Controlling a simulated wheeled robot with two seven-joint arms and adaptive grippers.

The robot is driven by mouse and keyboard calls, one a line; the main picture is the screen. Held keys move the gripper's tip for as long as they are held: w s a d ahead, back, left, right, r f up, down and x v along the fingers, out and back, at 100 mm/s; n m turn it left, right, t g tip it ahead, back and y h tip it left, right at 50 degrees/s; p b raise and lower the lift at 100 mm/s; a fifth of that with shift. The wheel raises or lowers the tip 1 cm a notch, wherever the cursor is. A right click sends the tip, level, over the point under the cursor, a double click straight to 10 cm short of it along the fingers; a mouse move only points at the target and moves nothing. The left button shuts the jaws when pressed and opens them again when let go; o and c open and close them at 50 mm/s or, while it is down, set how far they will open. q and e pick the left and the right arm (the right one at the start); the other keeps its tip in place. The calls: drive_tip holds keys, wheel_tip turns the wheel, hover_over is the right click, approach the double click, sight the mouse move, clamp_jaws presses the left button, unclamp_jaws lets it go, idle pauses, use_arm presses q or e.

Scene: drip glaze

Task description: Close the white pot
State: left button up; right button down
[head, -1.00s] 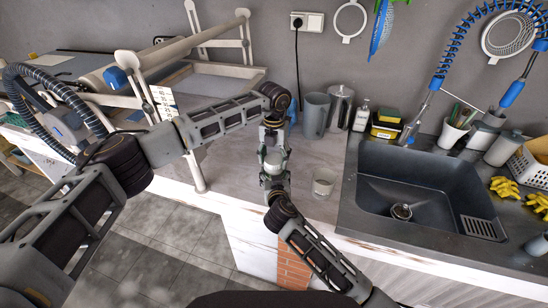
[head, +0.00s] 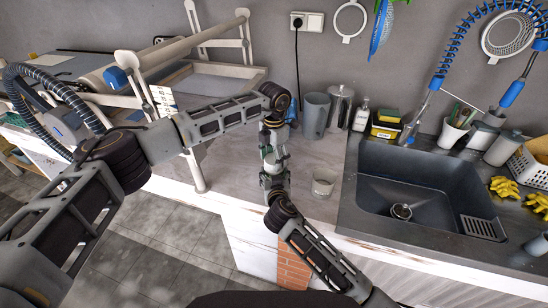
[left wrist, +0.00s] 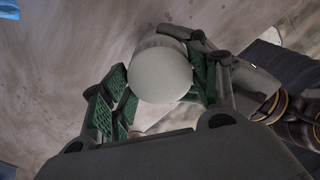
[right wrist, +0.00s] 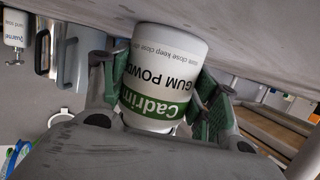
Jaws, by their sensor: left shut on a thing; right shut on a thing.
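The white pot (right wrist: 165,70) has a green band and reads "GUM POWDER" in the right wrist view. My right gripper (right wrist: 160,100) is shut on its sides and holds it above the counter. In the head view, my right gripper (head: 275,177) is below my left gripper (head: 271,143), with white parts (head: 276,164) between them. My left gripper (left wrist: 158,92) is shut on a smooth round white piece, seemingly the lid (left wrist: 160,72). Another white rim shows just behind it. Fingers hide the contact, so I cannot tell whether lid and pot touch.
A small light cup (head: 323,182) stands on the counter right of the grippers. A grey pitcher (head: 315,115) and a metal canister (head: 341,107) stand behind. The dark sink (head: 400,195) lies to the right. A wooden slab roller is at the left.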

use_arm(q)
drive_tip(key=shift+m, duration=0.9)
drive_tip(key=o, duration=1.2)
drive_tip(key=shift+r, duration=0.15)
wheel_tip(320, 180, up, 12)
drive_tip(key=shift+f, duration=0.2)
use_arm(e)
drive_tip(key=shift+c, duration=1.6)
unclamp_jaws()
